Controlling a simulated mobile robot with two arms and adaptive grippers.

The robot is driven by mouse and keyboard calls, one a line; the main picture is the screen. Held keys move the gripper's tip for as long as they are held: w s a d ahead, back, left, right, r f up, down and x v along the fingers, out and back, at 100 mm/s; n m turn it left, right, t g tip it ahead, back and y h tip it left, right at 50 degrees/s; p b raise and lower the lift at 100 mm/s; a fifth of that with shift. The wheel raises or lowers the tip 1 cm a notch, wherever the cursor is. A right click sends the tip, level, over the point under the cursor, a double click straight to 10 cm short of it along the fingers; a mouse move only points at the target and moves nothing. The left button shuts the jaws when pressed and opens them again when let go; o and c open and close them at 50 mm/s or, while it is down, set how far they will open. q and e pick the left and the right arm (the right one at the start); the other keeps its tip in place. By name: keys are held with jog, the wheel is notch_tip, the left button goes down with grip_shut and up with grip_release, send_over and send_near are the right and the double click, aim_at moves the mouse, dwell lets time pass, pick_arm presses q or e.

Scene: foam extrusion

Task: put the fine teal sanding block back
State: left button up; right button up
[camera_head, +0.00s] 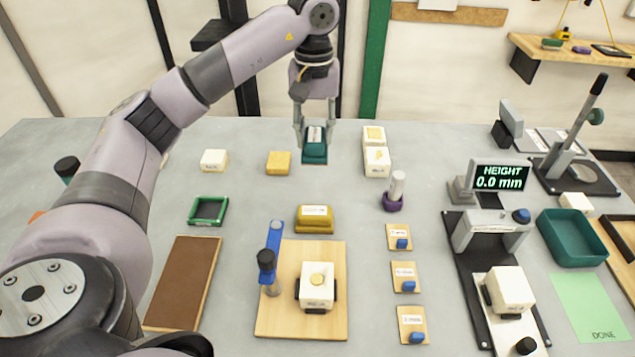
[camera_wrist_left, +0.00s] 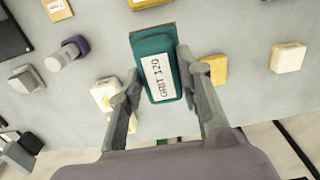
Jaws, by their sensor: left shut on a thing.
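The teal sanding block (camera_head: 315,152) is at the back middle of the table in the head view. In the left wrist view the teal block (camera_wrist_left: 157,69) shows a white label reading GRIT 120. My left gripper (camera_head: 315,128) points down over it, with a finger on each side, shut on the block. The left wrist view also shows the two fingers (camera_wrist_left: 158,88) along its sides. A reddish-brown edge shows along one end of the block. Whether the block touches the table is hard to tell. My right gripper does not show.
A yellow sanding block (camera_head: 315,220) lies nearer the front. An empty green frame (camera_head: 208,210) lies to the left. Pale foam blocks (camera_head: 376,160) stand just right of the gripper, a yellow one (camera_head: 278,163) just left. A purple-based tool (camera_head: 394,195) stands further right.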

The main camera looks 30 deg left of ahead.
pick_arm(q)
notch_tip(320, 180, down, 13)
jog(key=shift+w+f+p, duration=0.15)
jog(key=shift+p, duration=0.9)
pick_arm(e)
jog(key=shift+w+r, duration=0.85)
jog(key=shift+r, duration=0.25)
pick_arm(q)
jog(key=shift+f, duration=0.2)
jog(key=o, duration=1.2)
jog(key=shift+o, duration=0.2)
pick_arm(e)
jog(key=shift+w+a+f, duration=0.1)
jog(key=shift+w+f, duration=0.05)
pick_arm(q)
jog(key=shift+r, duration=0.1)
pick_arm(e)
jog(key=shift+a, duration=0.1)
